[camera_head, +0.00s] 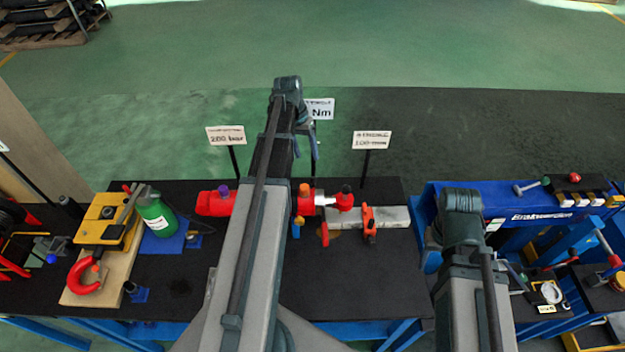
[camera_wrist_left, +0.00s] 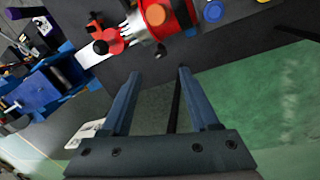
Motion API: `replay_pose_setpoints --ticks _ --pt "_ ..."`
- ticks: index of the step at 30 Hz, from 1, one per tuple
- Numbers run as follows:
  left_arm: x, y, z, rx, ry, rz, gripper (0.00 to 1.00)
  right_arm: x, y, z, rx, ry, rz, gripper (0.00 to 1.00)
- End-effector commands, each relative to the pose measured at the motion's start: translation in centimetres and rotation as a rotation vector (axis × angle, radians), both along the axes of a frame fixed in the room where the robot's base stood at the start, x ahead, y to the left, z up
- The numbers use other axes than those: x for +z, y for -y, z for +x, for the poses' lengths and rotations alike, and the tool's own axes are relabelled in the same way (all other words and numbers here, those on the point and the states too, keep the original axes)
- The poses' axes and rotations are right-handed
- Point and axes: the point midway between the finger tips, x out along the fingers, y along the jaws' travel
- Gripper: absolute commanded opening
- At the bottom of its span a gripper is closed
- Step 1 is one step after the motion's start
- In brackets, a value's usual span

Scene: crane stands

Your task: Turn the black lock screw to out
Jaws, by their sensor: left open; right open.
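A red cylinder assembly lies on the black table; its red body (camera_head: 215,203) carries a purple knob, and an orange cap shows beside my arm. A black knob (camera_head: 346,188) sits on its red right end (camera_head: 341,201). In the left wrist view a black knob (camera_wrist_left: 95,25) shows beside the red part (camera_wrist_left: 110,42); I cannot tell which black piece is the lock screw. My left gripper (camera_head: 313,150) is open and empty above the assembly, and its fingers (camera_wrist_left: 156,75) touch nothing. My right gripper's wrist (camera_head: 461,215) is at the right, its fingers mostly hidden.
Signs (camera_head: 226,136) and (camera_head: 371,140) stand on posts behind the table. An orange clamp (camera_head: 369,225) sits on a grey bar. A green bottle (camera_head: 157,214) and a red shackle (camera_head: 84,276) are at the left, a blue bench (camera_head: 450,195) at the right.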

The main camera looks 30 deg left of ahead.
Motion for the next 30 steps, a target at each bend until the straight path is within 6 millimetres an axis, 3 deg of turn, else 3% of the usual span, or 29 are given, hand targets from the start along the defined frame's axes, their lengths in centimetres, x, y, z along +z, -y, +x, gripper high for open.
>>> replay_pose_setpoints --ticks 1,18,24,30 --pt "-1.4 0.2 0.0 -0.001 0.0 0.0 0.61 -1.4 0.0 0.0 0.002 0.0 0.0 0.5" --pt "-9.3 1.7 0.3 0.0 0.0 0.0 0.61 -9.3 0.0 0.0 0.01 0.0 -0.002 0.5" --pt "-10.9 2.1 0.4 0.0 0.0 0.0 0.61 -10.8 0.0 0.0 0.009 0.0 -0.002 0.5" --pt "-10.9 2.2 0.4 0.001 0.0 0.0 0.61 -10.9 0.0 0.0 0.009 0.0 -0.002 0.5"
